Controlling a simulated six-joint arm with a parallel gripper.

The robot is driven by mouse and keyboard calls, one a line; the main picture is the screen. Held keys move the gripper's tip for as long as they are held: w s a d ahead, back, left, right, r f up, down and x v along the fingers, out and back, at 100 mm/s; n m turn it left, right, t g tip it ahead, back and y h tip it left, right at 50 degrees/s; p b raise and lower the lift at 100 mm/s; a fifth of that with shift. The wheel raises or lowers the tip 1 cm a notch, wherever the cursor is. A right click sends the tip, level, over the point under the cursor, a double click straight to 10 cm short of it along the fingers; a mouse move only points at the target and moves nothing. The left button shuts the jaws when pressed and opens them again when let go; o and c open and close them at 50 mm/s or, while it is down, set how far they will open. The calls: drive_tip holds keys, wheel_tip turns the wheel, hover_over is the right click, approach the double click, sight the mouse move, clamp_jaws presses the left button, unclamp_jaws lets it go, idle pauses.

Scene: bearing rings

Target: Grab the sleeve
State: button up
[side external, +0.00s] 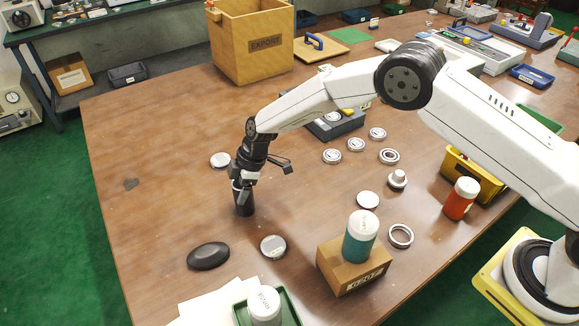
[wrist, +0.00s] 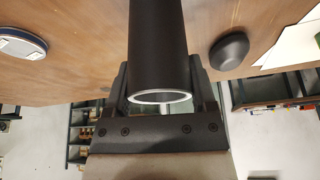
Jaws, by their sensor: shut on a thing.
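The sleeve is a dark, smooth tube (side external: 244,206) at the left-middle of the table in the side external view. It stands about upright beneath my gripper (side external: 242,186). I cannot tell if its lower end touches the wood. In the wrist view the sleeve (wrist: 157,45) runs down from the top edge between the fingers of my gripper (wrist: 160,82), its near end showing a pale rim and a hollow. My gripper is shut on the sleeve, with a finger on each side.
A black rounded object (side external: 208,256) and a pale disc (side external: 273,247) lie in front of the sleeve. Another disc (side external: 220,160) lies behind it. A teal bottle (side external: 360,238) stands on a cardboard box (side external: 354,276). The table left of the sleeve is mostly clear.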

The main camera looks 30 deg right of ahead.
sight(236, 183)
drive_tip(key=shift+w+r, duration=0.1)
drive_tip(key=shift+r, duration=0.1)
clamp_jaws()
drive_tip(key=shift+r, duration=1.65)
drive_tip(key=s+d+r, duration=0.5)
drive_tip(key=s+r, duration=0.4)
drive_tip(key=s, duration=0.4)
drive_tip(key=shift+r, duration=0.2)
